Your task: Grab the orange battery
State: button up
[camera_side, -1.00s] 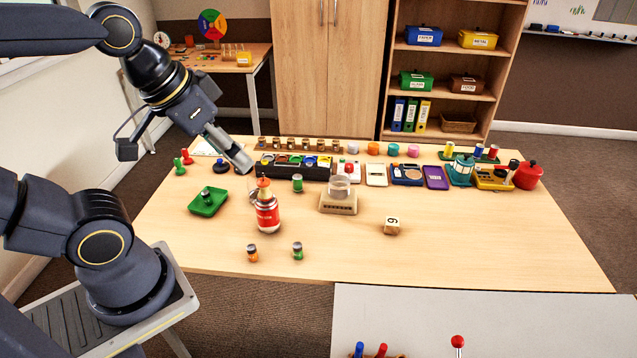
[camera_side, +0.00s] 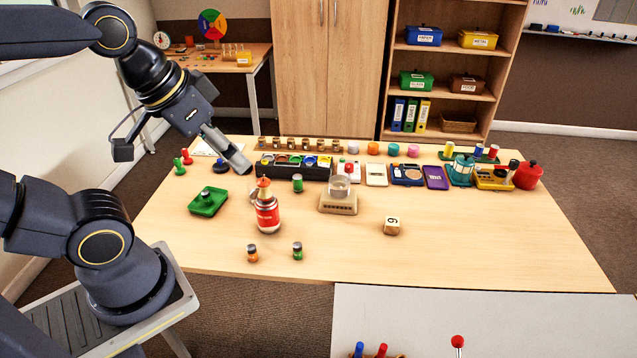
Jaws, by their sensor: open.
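The orange battery (camera_side: 252,253) stands upright near the front left edge of the table, with a dark grey top. A similar green battery (camera_side: 297,251) stands a little to its right. My gripper (camera_side: 242,167) hangs above the table's back left part, well behind the orange battery and apart from it. It is open, with nothing seen in it; its fingertips show small and nearly edge-on.
A red bottle (camera_side: 267,214) stands just behind the orange battery. A green tray (camera_side: 208,202) lies to the left, and another green battery (camera_side: 297,183) stands farther back. The front right table is clear.

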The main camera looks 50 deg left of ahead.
jog(key=shift+c, duration=1)
